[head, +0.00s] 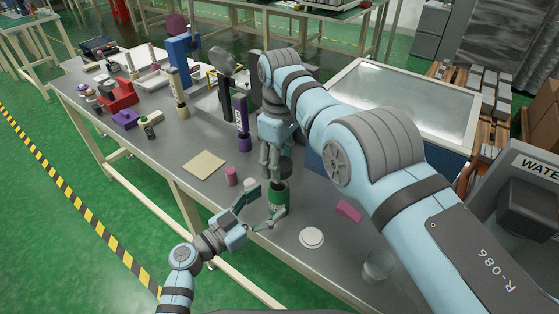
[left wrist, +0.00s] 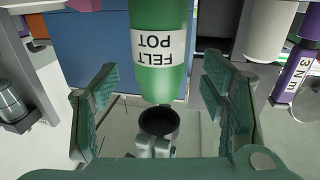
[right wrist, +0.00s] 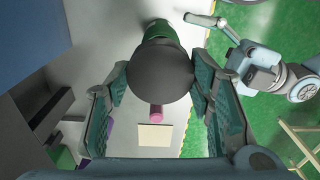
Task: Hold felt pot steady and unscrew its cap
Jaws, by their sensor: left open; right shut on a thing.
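The green felt pot (head: 278,198) stands upright near the table's front edge; its white label shows upside down in the left wrist view (left wrist: 160,55). The dark round cap (head: 285,166) is just above the pot, with a small gap between them in the left wrist view (left wrist: 158,122). My right gripper (head: 273,158) comes from above and is shut on the cap, which hides most of the pot in the right wrist view (right wrist: 160,72). My left gripper (head: 260,208) is open beside the pot, its fingers apart on either side and not touching it.
A pink cylinder (head: 231,176) and beige square (head: 204,165) lie left of the pot. A white disc (head: 312,238), magenta block (head: 349,211) and clear cup (head: 378,265) are to the right. A purple tool (head: 243,130) stands behind. My right arm covers the table's right part.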

